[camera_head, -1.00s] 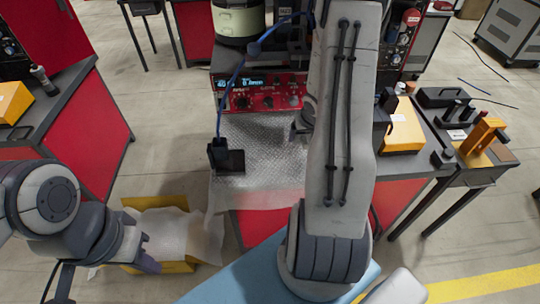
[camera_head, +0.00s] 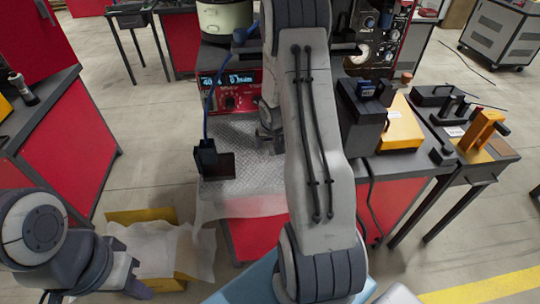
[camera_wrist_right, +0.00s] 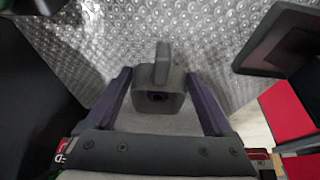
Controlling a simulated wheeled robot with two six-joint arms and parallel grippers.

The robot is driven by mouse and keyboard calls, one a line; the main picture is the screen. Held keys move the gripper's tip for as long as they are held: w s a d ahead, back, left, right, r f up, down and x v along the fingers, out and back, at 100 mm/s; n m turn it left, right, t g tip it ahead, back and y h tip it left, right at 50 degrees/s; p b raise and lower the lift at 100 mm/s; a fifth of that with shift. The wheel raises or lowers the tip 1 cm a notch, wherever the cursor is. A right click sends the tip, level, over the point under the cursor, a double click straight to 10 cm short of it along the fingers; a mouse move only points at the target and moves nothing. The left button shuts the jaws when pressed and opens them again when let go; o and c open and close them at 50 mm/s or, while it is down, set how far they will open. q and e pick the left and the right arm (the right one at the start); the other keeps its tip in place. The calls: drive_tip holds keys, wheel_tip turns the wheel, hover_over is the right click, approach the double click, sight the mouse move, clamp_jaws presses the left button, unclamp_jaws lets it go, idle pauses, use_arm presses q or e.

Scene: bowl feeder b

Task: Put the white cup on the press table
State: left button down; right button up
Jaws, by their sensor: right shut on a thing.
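My right gripper (camera_wrist_right: 160,98) is shut on a dark grey block-like piece (camera_wrist_right: 157,102) with an upright tab, held between its purple fingers. I cannot tell whether this piece is the white cup; no plainly white cup shows. In the head view the right gripper (camera_head: 270,138) is over the shiny textured metal sheet (camera_head: 240,140) on the red table, partly hidden by my arm. I cannot tell whether the held piece touches the sheet. My left gripper (camera_head: 138,278) is low at the left, empty, its fingers apart beside a yellow box (camera_head: 165,283).
A small black stand (camera_head: 218,165) with a blue cable is on the sheet's left part. A red control unit (camera_head: 230,92) stands behind, under a pale bowl feeder (camera_head: 225,18). A dark box (camera_head: 362,118) and a yellow case (camera_head: 400,128) stand right of my arm.

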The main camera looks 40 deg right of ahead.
wheel_tip(320, 180, down, 4)
drive_tip(key=b, duration=0.3)
drive_tip(key=shift+b, duration=0.3)
drive_tip(key=shift+r, duration=0.1)
